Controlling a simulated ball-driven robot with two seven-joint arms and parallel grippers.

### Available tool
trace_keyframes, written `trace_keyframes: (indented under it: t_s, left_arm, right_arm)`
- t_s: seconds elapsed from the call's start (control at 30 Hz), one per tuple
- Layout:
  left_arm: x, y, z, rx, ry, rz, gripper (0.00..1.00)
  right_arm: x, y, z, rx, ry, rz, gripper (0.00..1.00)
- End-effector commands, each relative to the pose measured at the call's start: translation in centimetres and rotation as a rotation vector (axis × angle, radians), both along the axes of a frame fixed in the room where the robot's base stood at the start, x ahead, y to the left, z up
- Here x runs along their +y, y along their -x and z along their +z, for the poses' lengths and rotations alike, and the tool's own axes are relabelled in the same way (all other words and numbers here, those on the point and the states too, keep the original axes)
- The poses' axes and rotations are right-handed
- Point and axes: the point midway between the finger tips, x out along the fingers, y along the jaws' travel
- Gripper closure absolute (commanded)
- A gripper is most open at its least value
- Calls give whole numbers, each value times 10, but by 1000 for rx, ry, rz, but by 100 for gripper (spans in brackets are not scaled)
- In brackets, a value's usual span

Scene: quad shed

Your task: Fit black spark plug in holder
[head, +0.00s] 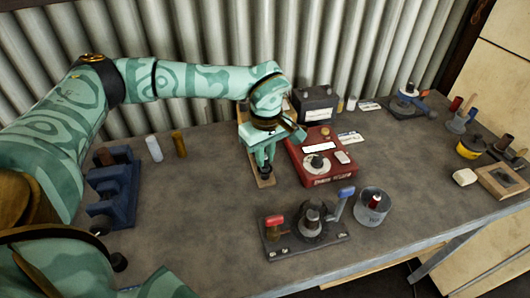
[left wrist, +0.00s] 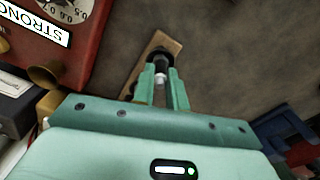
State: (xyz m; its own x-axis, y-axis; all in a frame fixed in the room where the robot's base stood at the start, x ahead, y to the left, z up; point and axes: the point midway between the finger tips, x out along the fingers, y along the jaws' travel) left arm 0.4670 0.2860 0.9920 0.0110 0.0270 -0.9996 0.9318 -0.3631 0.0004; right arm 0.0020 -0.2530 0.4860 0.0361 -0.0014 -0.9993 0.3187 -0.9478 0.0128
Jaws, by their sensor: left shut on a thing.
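My left gripper (head: 267,165) points down over a narrow wooden strip (head: 252,150) beside the red box. It is shut on a dark spark plug (head: 266,172). In the left wrist view, the spark plug (left wrist: 160,65) shows a black end and a pale part between my fingertips (left wrist: 162,88). The black end is over the wooden strip (left wrist: 135,86); I cannot tell whether it touches the wood or sits in a hole. The fingers hide part of the plug. I cannot tell for sure which thing is the holder. My right gripper is not in view.
The red box (head: 323,179) with a dial stands close to the right of the gripper, a black battery-like box (head: 316,106) behind. A blue rack (head: 121,201) is at the left. A dark tray (head: 325,243) and metal can (head: 372,208) are in front. The left-centre tabletop is clear.

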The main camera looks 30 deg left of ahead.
Motion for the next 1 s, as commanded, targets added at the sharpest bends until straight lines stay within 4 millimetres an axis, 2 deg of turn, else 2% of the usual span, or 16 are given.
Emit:
trace_keyframes:
  t_s: [0.37,0.4,0.47,0.5,0.67,0.77,1.0]
  left_arm:
    - [0,0,0,0,0,0,100]
    - [0,0,0,0,0,0,80]
    - [0,0,0,0,0,0,64]
    - [0,0,0,0,0,0,61]
    - [0,0,0,0,0,0,61]
    - [0,0,0,1,0,0,42]
    - [0,0,0,0,0,1,42]
  right_arm:
    - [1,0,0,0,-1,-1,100]
    - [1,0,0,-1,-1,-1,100]
    - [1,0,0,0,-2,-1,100]
    - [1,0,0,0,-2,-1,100]
    - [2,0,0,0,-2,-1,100]
    - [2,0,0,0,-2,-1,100]
    - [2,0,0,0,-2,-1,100]
